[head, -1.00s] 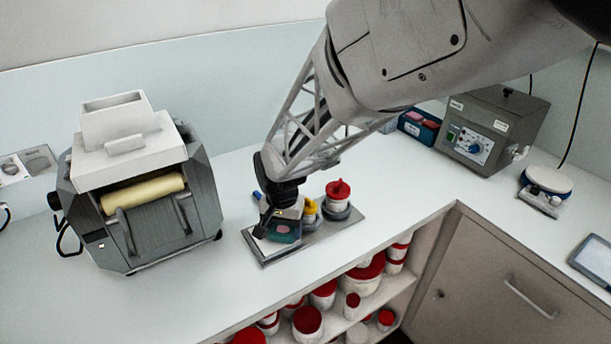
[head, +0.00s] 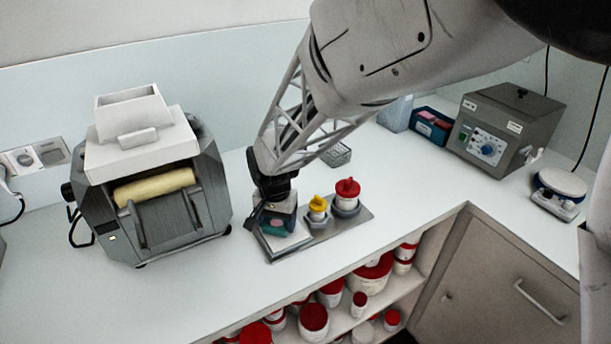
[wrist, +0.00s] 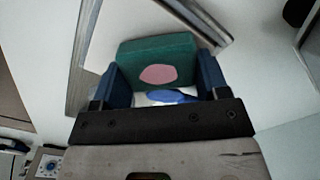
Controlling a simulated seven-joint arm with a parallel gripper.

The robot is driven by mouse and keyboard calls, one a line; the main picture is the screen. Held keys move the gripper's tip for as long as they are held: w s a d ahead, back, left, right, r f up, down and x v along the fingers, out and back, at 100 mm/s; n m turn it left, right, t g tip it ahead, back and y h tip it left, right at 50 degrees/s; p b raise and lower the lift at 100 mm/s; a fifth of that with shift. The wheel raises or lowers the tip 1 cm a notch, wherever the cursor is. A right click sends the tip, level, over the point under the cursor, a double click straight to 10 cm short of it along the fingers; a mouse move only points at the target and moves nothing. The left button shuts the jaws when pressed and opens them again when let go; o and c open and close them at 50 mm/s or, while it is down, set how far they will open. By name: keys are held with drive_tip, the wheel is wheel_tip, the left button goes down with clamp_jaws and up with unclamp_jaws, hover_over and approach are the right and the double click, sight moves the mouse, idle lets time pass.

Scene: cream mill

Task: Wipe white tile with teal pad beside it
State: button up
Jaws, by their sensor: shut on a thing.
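My gripper (head: 272,222) points down over the left end of the metal tray. It is shut on the teal pad (wrist: 155,50), which sits between its two blue fingers in the wrist view. The pad also shows in the head view (head: 276,230) and has a pink patch on its face. The white tile (head: 292,240) lies on the left part of the tray, under and beside the pad. Its pale surface also shows in the wrist view (wrist: 106,38). I cannot tell whether the pad touches the tile. The gripper hides part of the tile.
The metal tray (head: 325,232) also bears a yellow-lidded jar (head: 318,208) and a red-lidded jar (head: 347,194), close right of my gripper. The grey mill (head: 165,215) stands left. A blue object (wrist: 172,96) shows between the fingers. Counter in front is narrow.

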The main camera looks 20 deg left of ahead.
drive_tip(key=shift+d, duration=0.5)
drive_tip(key=shift+d+r, duration=0.1)
drive_tip(key=shift+d, duration=1.55)
drive_tip(key=shift+a, duration=1.35)
drive_tip(key=shift+a+r, duration=0.1)
drive_tip(key=shift+a, duration=1.25)
drive_tip(key=shift+a+r, duration=0.3)
drive_tip(key=shift+r, duration=3.55)
